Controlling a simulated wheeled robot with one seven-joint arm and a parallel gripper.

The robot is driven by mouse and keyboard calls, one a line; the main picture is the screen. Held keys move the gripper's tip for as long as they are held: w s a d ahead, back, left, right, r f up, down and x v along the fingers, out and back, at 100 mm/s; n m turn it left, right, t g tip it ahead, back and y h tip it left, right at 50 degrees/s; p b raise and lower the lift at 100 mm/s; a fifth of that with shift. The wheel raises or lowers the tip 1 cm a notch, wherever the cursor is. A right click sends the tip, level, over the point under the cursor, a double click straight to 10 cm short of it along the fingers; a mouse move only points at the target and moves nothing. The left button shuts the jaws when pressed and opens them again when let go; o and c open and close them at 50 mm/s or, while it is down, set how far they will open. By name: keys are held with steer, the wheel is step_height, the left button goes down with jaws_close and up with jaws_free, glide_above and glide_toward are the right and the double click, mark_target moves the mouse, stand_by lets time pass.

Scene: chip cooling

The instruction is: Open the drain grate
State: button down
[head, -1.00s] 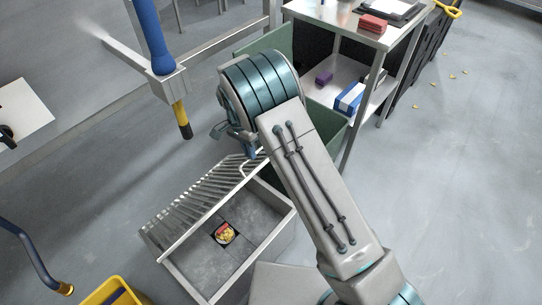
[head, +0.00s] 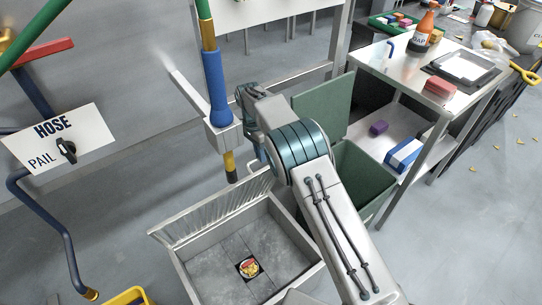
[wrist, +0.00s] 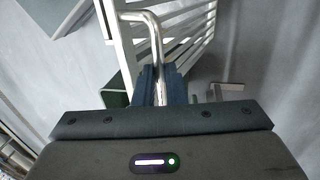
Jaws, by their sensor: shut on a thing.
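The drain grate (head: 212,215) is a slatted metal panel, tilted up along the far left side of the open drain pit (head: 186,277). In the wrist view its slats (wrist: 193,32) stand steeply behind a bent metal handle (wrist: 155,38). My gripper (wrist: 160,84) is shut on this handle, with its dark fingers on both sides of the bar. In the head view my arm hides most of the gripper.
A hose/pail sign (head: 62,138) is at left.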

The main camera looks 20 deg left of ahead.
steer(key=shift+w+a+f+p, duration=0.15)
steer(key=shift+w+a, duration=0.1)
steer(key=shift+a, duration=0.4)
steer(key=shift+w+a+f+p, duration=0.15)
steer(key=shift+w+a, duration=0.1)
steer(key=shift+a, duration=0.4)
steer(key=c, duration=1.5)
jaws_free()
steer(key=shift+a, duration=0.1)
steer(key=p+v, duration=0.2)
steer(key=v, duration=0.5)
steer(key=shift+w+r+p, duration=0.2)
steer(key=shift+r+p, duration=0.1)
steer(key=shift+c, duration=0.2)
